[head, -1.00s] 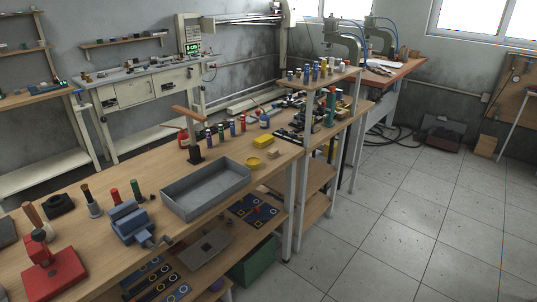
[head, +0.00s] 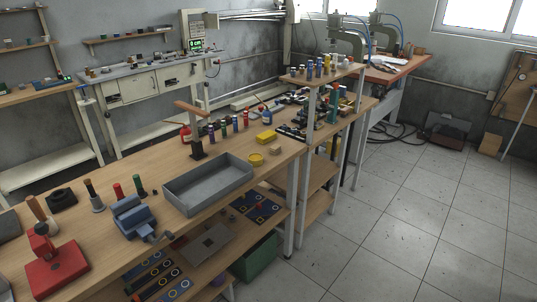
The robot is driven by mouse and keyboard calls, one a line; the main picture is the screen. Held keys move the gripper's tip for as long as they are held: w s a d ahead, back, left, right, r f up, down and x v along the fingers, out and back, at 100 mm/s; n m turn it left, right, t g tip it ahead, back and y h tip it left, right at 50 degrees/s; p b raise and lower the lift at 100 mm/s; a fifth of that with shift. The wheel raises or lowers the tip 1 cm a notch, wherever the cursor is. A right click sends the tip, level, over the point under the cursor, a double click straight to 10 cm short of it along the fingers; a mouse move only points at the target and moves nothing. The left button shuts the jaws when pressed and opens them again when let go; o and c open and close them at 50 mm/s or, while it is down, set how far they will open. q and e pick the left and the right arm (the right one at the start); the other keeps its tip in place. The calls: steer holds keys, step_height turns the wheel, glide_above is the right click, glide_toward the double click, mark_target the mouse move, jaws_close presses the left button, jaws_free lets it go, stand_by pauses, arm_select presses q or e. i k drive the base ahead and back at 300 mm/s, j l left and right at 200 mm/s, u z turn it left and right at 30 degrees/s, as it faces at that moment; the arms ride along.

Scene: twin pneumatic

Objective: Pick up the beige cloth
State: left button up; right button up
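I cannot make out a beige cloth for certain. A small beige item (head: 274,150) lies on the wooden workbench (head: 165,170), just right of a round yellow dish (head: 256,159). It is too small to tell whether it is cloth. Neither of my grippers is in view.
On the bench stand a grey open tray (head: 208,199), a blue vise (head: 132,216), a red tool (head: 52,265), a yellow box (head: 266,136) and several small bottles. The tiled floor (head: 400,220) at right is open.

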mark_target(274, 150)
steer(key=i+l+u, duration=0.1)
steer(key=u, duration=0.25)
steer(key=i+l+u, duration=0.1)
steer(key=u, duration=0.25)
steer(key=i+l+u, duration=0.1)
steer(key=u, duration=0.25)
steer(key=i+l+u, duration=0.2)
steer(key=l, duration=0.3)
steer(key=l+u, duration=0.2)
steer(key=l, duration=0.7)
steer(key=i+l+u, duration=0.15)
steer(key=l, duration=0.35)
